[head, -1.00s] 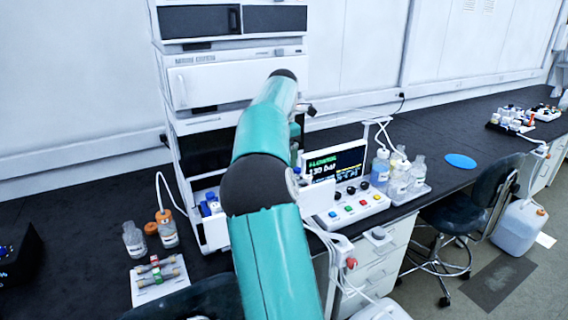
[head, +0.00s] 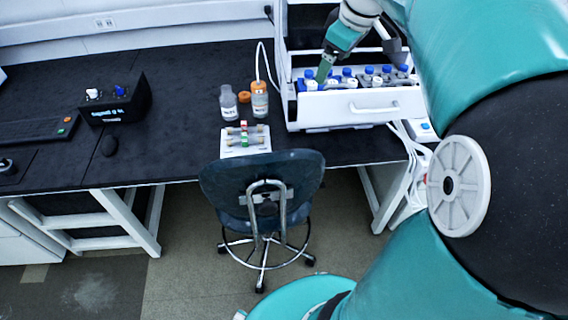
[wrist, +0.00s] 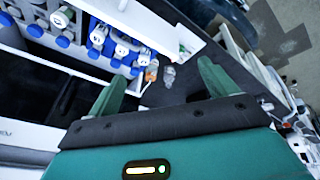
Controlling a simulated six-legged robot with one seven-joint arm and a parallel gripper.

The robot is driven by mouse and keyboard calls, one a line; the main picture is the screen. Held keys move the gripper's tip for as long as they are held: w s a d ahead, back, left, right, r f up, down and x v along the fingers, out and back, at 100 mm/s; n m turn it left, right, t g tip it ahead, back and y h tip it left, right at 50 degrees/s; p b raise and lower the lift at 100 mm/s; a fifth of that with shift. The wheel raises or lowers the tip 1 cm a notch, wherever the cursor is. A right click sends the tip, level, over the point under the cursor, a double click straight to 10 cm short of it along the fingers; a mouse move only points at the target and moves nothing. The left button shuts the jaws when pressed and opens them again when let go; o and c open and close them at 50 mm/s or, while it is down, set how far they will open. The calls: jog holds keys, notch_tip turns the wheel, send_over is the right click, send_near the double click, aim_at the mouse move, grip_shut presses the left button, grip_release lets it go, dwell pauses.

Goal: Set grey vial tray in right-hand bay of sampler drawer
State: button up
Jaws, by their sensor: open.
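The white sampler drawer (head: 345,108) is pulled out at the upper right of the head view. The grey vial tray (head: 391,79), with blue-capped vials, appears to sit in the drawer's right-hand part. It also shows at the upper left of the wrist view (wrist: 36,25). A blue tray (wrist: 98,55) with white- and blue-capped vials sits beside it, in the left part. My gripper (head: 323,70) is open above the left part of the drawer, apart from the grey tray. In the wrist view its spread fingers (wrist: 160,72) hold nothing. The tray's underside is hidden.
Clear bottles, one orange-capped (head: 260,98), stand left of the drawer near a small white rack (head: 245,141). A dark chair (head: 262,190) stands in front of the bench.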

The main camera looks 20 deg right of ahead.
jog(key=s+a+f+m, duration=0.3)
jog(key=s+a+f, duration=0.1)
jog(key=s+a, duration=0.3)
jog(key=s+a+f+m+t, duration=0.1)
jog(key=s+a+f+m, duration=0.2)
jog(key=s+a, duration=0.5)
jog(key=a+f, duration=0.1)
jog(key=a, duration=0.3)
jog(key=shift+s+f+t, duration=0.25)
jog(key=shift+f+t, duration=0.05)
jog(key=shift+f, duration=0.05)
jog(key=shift+d, duration=0.15)
